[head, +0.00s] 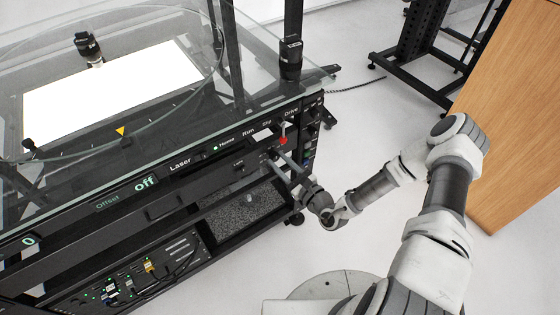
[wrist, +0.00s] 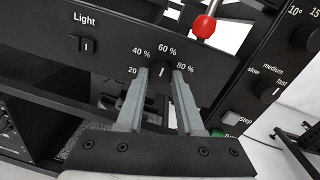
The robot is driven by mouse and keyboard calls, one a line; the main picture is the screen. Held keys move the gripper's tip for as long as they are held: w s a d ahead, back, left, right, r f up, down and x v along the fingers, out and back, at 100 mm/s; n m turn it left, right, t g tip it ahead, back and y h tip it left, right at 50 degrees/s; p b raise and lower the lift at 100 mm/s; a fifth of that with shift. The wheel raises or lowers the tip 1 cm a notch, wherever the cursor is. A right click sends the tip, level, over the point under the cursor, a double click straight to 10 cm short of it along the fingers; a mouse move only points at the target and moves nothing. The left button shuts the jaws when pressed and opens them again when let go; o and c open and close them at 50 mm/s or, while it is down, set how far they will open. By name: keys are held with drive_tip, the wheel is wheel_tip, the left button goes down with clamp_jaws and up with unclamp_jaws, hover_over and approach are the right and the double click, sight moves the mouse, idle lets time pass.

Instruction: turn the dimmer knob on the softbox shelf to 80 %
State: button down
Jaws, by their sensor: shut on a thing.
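The dimmer knob (wrist: 162,71) is a small black knob on the black panel in the wrist view. Its scale reads 20, 40 %, 60 % and 80 %, with part of the 20 mark cut off by a finger. A short white line on the knob points up, roughly toward 60 %. My gripper (wrist: 162,76) has its two grey fingers shut on the knob, one on each side. In the head view my gripper (head: 274,157) reaches the front panel of the softbox shelf (head: 165,185) from the right; the knob is too small and covered to make out there.
A red-tipped lever (wrist: 203,27) stands just above and right of the knob. A Light switch (wrist: 86,46) is at left, a slow-medium-fast knob (wrist: 268,90) at right. The glass top (head: 150,115) overhangs the panel.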

drive_tip(key=m+p, duration=0.3)
drive_tip(key=m, duration=0.2)
drive_tip(key=shift+m, duration=0.3)
drive_tip(key=m+t+p, duration=0.1)
drive_tip(key=m, duration=0.5)
drive_tip(key=shift+a+f+p, duration=0.1)
drive_tip(key=shift+p, duration=0.25)
drive_tip(key=c, duration=0.5)
unclamp_jaws()
drive_tip(key=shift+c, duration=0.2)
drive_tip(key=shift+s, duration=0.1)
